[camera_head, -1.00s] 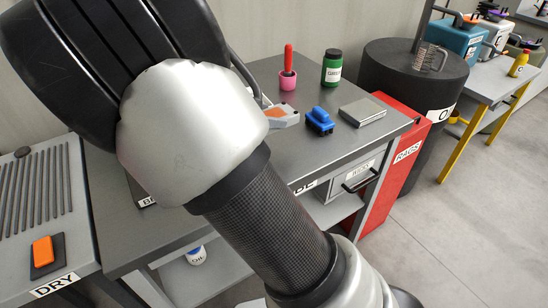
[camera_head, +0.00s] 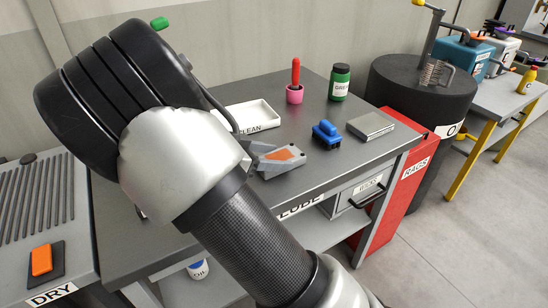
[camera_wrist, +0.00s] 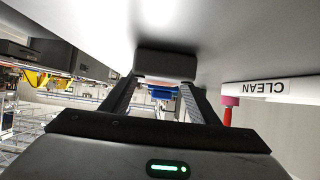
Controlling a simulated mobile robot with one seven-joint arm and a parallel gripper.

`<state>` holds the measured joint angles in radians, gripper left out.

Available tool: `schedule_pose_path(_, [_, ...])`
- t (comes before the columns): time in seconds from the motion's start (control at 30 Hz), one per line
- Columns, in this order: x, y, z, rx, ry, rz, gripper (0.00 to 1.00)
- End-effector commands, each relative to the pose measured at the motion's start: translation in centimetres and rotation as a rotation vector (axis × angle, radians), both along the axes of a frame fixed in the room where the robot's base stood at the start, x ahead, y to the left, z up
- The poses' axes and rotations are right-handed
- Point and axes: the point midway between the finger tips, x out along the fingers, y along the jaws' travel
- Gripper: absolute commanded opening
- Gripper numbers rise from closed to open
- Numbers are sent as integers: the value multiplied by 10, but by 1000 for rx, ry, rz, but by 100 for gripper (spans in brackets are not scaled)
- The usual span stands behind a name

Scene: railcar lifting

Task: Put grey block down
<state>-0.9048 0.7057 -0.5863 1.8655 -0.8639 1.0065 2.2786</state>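A grey block (camera_wrist: 165,63) sits at the tips of my gripper (camera_wrist: 160,88) in the wrist view, between its two dark fingers. In the head view a light grey wedge-like shape with an orange patch on top (camera_head: 280,158) shows at the arm's far end, low over the front part of the LUBE table (camera_head: 190,228). I cannot tell whether the block's underside touches the tabletop. My wrist and forearm hide most of the gripper in the head view.
A white CLEAN tray (camera_head: 266,109) lies behind the gripper. A blue brush (camera_head: 326,136), a flat grey box (camera_head: 371,125), a pink pot with a red handle (camera_head: 295,93) and a green jar (camera_head: 340,82) stand to the right. An orange piece (camera_head: 41,261) lies on the DRY rack.

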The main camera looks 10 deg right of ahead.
Motion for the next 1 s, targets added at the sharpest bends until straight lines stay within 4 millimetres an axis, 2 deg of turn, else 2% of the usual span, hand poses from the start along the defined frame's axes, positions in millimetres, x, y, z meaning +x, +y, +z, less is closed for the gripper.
schedule_pose_path(0.03, [-1,1,-2,4,2,0,63])
schedule_pose_path(0.1, [-1,1,-2,3,2,0,73])
schedule_pose_path(0.47, [-1,5,2,1,0,2,73])
schedule_pose_path(0.57, [-4,15,8,2,0,5,73])
schedule_pose_path(1.0, [-28,87,49,1,0,3,73])
